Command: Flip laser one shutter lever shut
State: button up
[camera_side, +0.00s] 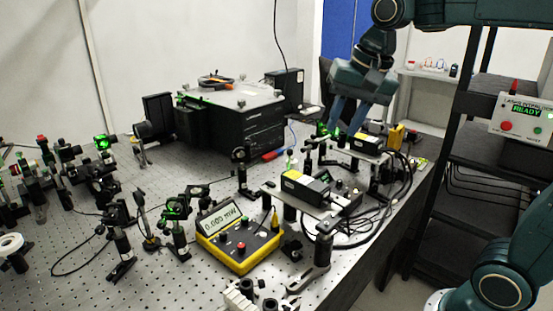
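Two black laser heads with yellow labels sit on raised plates at the right of the bench: a near one (306,187) and a far one (366,143). I cannot tell which is laser one. My gripper (342,130) points down at the left, front end of the far laser head. Its two blue-grey fingers look apart, with a gap between them. The shutter lever is too small or hidden behind the fingers to make out, so I cannot tell its position or whether a finger touches it. Green light shows beside the fingertips.
A yellow power meter (238,240) reading about 0.00 mW stands in front. A black spectrometer box (235,120) is behind. Posts and optics crowd the left; black cables (400,190) loop at right. A control box (522,120) reads READY.

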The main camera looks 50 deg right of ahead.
jog(key=s+a+f+n+t, duration=0.1)
jog(key=s+f+n, duration=0.2)
jog(key=s, duration=0.4)
jog(key=s+a+f+n+t, duration=0.1)
jog(key=s+f+n, duration=0.3)
jog(key=s+n, duration=0.2)
jog(key=shift+s+a+f, duration=0.15)
jog(key=shift+s+f, duration=0.05)
jog(key=shift+s, duration=0.55)
dwell(1.1)
